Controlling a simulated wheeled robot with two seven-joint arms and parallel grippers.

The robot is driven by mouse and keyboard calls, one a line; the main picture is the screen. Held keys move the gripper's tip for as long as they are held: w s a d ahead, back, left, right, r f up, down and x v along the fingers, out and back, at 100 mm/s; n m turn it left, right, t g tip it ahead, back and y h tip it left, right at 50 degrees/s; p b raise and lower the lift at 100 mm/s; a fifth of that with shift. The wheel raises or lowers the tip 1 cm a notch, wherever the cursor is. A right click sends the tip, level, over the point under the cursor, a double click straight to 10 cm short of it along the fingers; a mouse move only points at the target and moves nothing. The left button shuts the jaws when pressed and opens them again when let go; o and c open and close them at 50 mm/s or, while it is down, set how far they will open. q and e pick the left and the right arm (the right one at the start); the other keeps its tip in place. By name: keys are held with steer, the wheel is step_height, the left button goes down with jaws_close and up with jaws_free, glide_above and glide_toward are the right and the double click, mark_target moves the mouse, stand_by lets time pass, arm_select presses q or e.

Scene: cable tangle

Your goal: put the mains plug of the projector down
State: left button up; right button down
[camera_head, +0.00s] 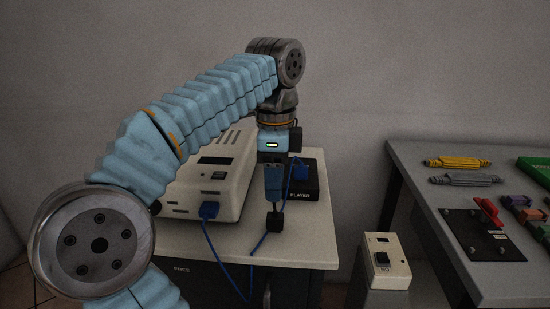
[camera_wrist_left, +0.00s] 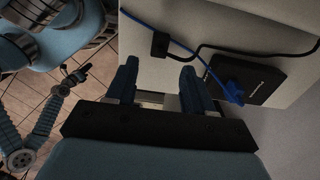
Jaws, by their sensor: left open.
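The black mains plug (camera_head: 274,220) lies on the pale top of the cabinet, near its front edge. In the left wrist view the plug (camera_wrist_left: 160,45) sits just beyond my fingertips, and a black cable runs from it to the right. My left gripper (camera_head: 273,199) points down right above the plug. Its two fingers stand apart with nothing held between them in the left wrist view (camera_wrist_left: 158,80). A beige box (camera_head: 212,176), which looks like the projector, stands left of the gripper. My right gripper (camera_wrist_left: 77,74) seems to show small at the left of the wrist view.
A black player box (camera_head: 304,190) with a blue connector (camera_head: 300,170) stands behind and right of the gripper. A blue cable (camera_head: 262,245) hangs over the cabinet's front edge. A switch box (camera_head: 386,268) and a grey bench (camera_head: 425,160) with several tools are at the right.

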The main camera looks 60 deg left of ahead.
arm_select(q)
steer(key=shift+r, duration=1.9)
